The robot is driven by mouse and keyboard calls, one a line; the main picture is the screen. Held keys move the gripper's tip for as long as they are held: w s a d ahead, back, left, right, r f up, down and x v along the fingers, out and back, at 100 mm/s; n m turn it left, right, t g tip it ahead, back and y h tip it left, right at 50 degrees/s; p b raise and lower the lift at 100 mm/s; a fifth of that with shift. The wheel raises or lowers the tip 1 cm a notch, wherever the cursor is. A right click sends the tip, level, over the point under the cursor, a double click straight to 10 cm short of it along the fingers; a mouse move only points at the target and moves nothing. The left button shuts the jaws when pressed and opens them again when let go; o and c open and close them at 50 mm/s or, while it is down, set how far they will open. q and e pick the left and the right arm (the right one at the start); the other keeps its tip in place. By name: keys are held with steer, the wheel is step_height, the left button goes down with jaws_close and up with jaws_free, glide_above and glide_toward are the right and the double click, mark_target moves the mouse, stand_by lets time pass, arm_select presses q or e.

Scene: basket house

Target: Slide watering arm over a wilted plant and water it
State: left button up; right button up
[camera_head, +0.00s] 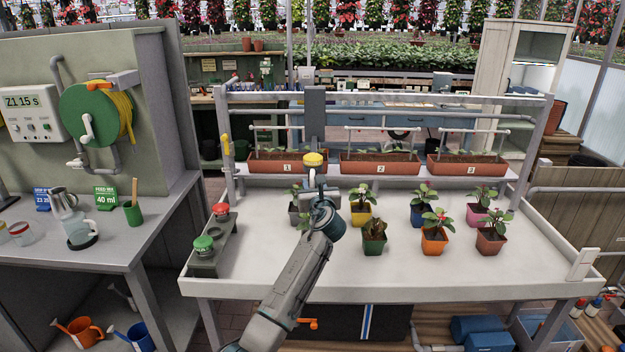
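The watering arm's grey carriage (315,112) hangs from the overhead rail, left of the middle. It has a yellow knob (314,159) at its lower part. My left gripper (319,187) reaches up from below, close under the knob; I cannot tell whether it touches it. Its fingers are too small and overlapped to show open or shut. The plant in the green pot (374,247) looks brownish and drooping, right of my gripper. Other potted plants stand in yellow (361,215), grey (294,215), blue (419,215), orange (434,244), pink (476,215) and brown (489,243) pots. My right gripper is out of view.
A box with a red button (221,209) and a green button (204,243) sits at the table's left. Three numbered planters (380,167) stand behind the pots. The white table (400,275) is clear along its front. A hose reel (95,115) hangs at far left.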

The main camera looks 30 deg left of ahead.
arm_select(q)
steer(key=shift+x, duration=1.4)
steer(key=shift+c, duration=0.4)
jaws_close()
steer(key=shift+d, duration=0.1)
